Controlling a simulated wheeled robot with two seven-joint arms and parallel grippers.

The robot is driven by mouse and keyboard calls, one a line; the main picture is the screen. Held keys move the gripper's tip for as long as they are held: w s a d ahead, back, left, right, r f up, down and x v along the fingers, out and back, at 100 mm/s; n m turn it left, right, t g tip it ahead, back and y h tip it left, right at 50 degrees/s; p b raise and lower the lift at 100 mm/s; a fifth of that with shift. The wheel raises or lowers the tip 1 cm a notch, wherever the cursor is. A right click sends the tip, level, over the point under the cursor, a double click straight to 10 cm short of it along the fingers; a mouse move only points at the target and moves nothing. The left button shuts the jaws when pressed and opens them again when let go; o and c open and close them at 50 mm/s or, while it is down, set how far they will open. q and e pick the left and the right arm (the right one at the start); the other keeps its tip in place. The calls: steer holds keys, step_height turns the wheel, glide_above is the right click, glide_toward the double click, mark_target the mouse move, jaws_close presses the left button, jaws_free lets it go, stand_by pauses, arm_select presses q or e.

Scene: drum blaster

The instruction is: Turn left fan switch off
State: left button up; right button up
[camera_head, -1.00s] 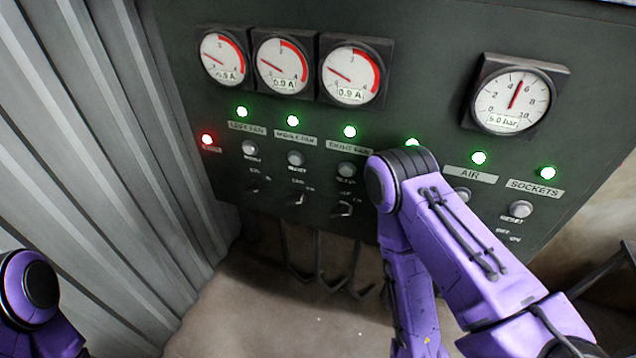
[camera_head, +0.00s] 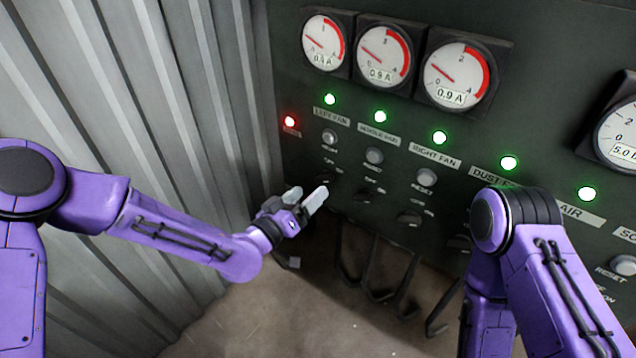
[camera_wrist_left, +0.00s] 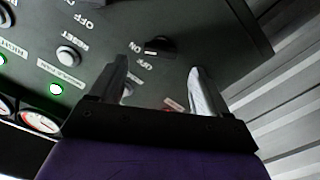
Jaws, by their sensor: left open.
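The LEFT FAN label (camera_head: 331,114) is on the dark panel below a lit green lamp (camera_head: 330,99). In the left wrist view, a black switch knob (camera_wrist_left: 160,46) with ON and OFF markings shows beyond and between the two open fingertips (camera_wrist_left: 160,72). It appears to be the left fan switch; I see no contact. My right gripper is not in view; only its purple arm shows at right.
Gauges (camera_head: 388,54) line the panel top. A red lamp (camera_head: 290,121) is lit beside the left fan column. The middle fan reset button (camera_head: 374,156) and more switches (camera_head: 410,219) are to the right. Corrugated metal wall (camera_head: 130,90) stands left, and cables hang below the panel.

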mark_target(322, 181)
arm_select(q)
steer(key=x, duration=0.5)
steer(key=shift+c, duration=0.3)
steer(key=c, duration=1)
